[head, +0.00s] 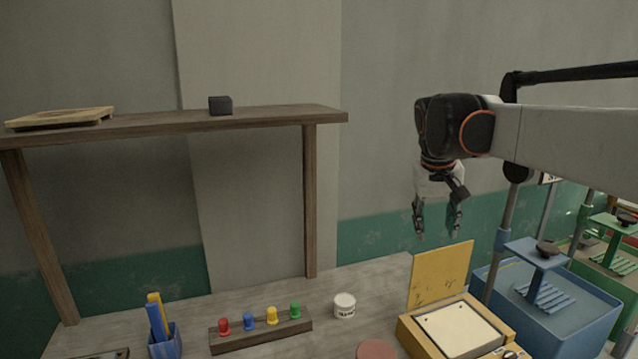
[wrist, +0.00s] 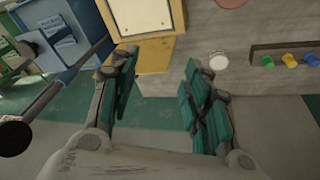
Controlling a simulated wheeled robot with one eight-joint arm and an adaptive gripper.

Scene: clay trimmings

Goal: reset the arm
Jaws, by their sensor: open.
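My gripper (head: 437,222) hangs fingers-down in the air in the head view, above the back right part of the bench and in front of the wall. Its two fingers stand apart with nothing between them. In the wrist view the open gripper (wrist: 160,105) shows teal finger pads, with floor and the bench edge beyond them. My arm reaches in from the right edge of the head view.
The bench (head: 260,290) holds a yellow box with raised lid (head: 440,275), a white jar (head: 344,305), a rack of coloured pegs (head: 262,331) and a blue cup (head: 165,342). A wooden shelf (head: 270,113) carries a dark block (head: 220,105). A blue bin (head: 590,312) stands right.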

